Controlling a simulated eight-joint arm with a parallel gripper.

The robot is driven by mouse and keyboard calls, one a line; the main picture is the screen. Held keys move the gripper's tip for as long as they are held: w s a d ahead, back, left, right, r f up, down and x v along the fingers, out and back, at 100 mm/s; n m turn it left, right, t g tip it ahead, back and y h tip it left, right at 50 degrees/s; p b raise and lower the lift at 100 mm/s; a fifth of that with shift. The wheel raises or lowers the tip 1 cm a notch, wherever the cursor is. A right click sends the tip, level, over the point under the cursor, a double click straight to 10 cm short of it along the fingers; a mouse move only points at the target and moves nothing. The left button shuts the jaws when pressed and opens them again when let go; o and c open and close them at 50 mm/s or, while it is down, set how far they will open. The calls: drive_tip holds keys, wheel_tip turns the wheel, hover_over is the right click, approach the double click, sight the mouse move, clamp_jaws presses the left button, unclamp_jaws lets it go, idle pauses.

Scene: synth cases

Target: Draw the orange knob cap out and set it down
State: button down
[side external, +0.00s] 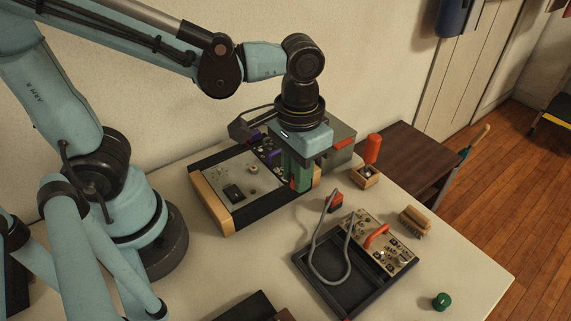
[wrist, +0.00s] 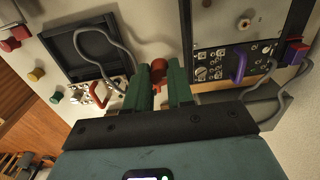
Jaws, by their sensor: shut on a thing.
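My gripper (side external: 297,186) points down near the right end of the synth console (side external: 236,190). Its green fingers also show in the wrist view (wrist: 160,72) and are closed with a narrow gap. The orange-red knob cap (wrist: 158,68) shows between the fingertips in the wrist view. In the side view only a small red patch of it (side external: 294,184) shows beside the fingers, which hide the rest. I cannot tell whether the cap touches anything below it.

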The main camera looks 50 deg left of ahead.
hover_over(338, 275)
wheel_tip(338, 275, down, 3)
drive_tip(key=shift+f, duration=2.9)
drive_tip(key=c, duration=0.9)
unclamp_jaws()
wheel_tip(338, 275, up, 12)
drive_tip(key=shift+a, duration=0.15)
